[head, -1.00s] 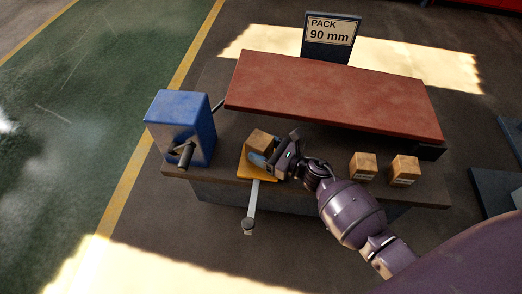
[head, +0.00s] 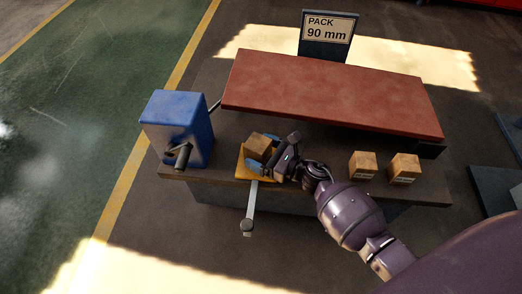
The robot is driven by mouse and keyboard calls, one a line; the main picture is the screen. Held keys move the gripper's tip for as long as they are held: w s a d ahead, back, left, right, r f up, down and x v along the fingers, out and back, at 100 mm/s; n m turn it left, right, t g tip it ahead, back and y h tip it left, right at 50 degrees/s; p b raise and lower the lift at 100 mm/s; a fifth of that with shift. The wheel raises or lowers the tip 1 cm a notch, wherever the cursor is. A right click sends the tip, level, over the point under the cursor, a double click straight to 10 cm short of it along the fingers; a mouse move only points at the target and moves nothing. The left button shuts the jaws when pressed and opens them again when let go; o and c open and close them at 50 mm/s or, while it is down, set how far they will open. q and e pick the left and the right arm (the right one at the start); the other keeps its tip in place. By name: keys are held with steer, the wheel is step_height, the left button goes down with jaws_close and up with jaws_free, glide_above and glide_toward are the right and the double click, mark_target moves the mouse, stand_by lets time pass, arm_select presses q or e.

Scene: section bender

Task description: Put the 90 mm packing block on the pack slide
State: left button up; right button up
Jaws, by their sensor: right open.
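A sign (head: 327,33) reading "PACK 90 mm" stands at the back of the bench. A wooden block (head: 259,147) sits on the yellow-orange pack slide (head: 245,170), slightly turned. My right gripper (head: 262,160) is open, close against the block's right and near side; I cannot tell whether it touches. Two more wooden blocks, a left one (head: 362,165) and a right one (head: 404,168), stand on the bench to the right. Their labels are too small to read. My left gripper is not in view.
A blue box with a dark handle (head: 177,125) stands at the bench's left end. A red plate (head: 335,95) spans the back of the bench. A grey lever (head: 250,210) sticks out below the slide. Bare bench lies between the slide and the right blocks.

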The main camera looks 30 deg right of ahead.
steer(key=shift+w+r+p, duration=0.1)
steer(key=shift+r+p, duration=0.2)
steer(key=shift+r, duration=0.1)
steer(key=v, duration=0.6)
steer(key=p+v, duration=0.1)
steer(key=v, duration=0.5)
steer(key=shift+f, duration=0.25)
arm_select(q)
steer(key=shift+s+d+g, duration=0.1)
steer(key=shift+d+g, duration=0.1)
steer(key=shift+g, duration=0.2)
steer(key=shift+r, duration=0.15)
